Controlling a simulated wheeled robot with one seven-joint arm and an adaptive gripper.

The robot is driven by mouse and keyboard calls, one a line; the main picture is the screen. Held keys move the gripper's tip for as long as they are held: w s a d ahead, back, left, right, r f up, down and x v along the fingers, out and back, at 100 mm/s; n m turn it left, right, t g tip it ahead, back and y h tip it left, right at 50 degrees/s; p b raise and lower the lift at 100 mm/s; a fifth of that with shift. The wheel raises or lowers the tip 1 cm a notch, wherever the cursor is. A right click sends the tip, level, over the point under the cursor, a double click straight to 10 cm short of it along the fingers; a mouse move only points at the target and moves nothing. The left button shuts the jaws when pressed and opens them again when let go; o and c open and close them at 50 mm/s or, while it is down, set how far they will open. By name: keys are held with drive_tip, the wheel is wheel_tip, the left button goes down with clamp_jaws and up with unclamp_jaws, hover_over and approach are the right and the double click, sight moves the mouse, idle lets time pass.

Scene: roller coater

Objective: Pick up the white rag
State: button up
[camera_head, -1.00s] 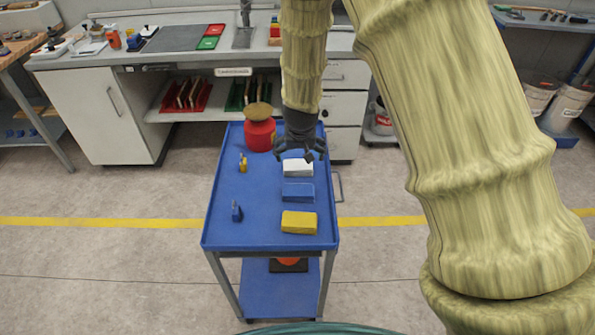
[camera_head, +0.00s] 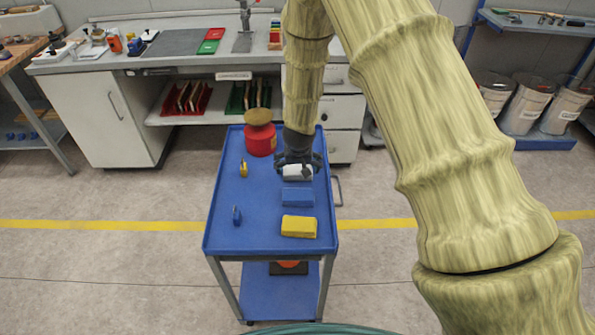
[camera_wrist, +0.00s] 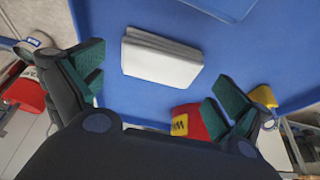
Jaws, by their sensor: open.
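The white rag (camera_head: 297,172) is a folded block lying on the blue cart top (camera_head: 263,222), at the back of a row above the blue and yellow rags. My gripper (camera_head: 299,168) is over it in the head view and partly hides it. In the wrist view the white rag (camera_wrist: 161,56) lies ahead of and between the green-padded fingers of my gripper (camera_wrist: 158,86). The fingers are spread apart with nothing between their pads. The rag appears apart from both fingers.
On the cart top are a blue rag (camera_head: 298,197), a yellow rag (camera_head: 299,227), a red can (camera_head: 261,139), a yellow padlock (camera_head: 243,169) and a blue padlock (camera_head: 237,215). A workbench (camera_head: 120,58) stands behind the cart. Grey bins (camera_head: 560,105) stand at the right.

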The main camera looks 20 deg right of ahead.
sight(298, 170)
drive_tip(key=shift+p+x, duration=0.4)
drive_tip(key=shift+x, duration=1.5)
drive_tip(key=shift+w, duration=0.1)
drive_tip(key=shift+r, duration=0.1)
drive_tip(key=shift+c, duration=0.4)
drive_tip(key=c, duration=0.7)
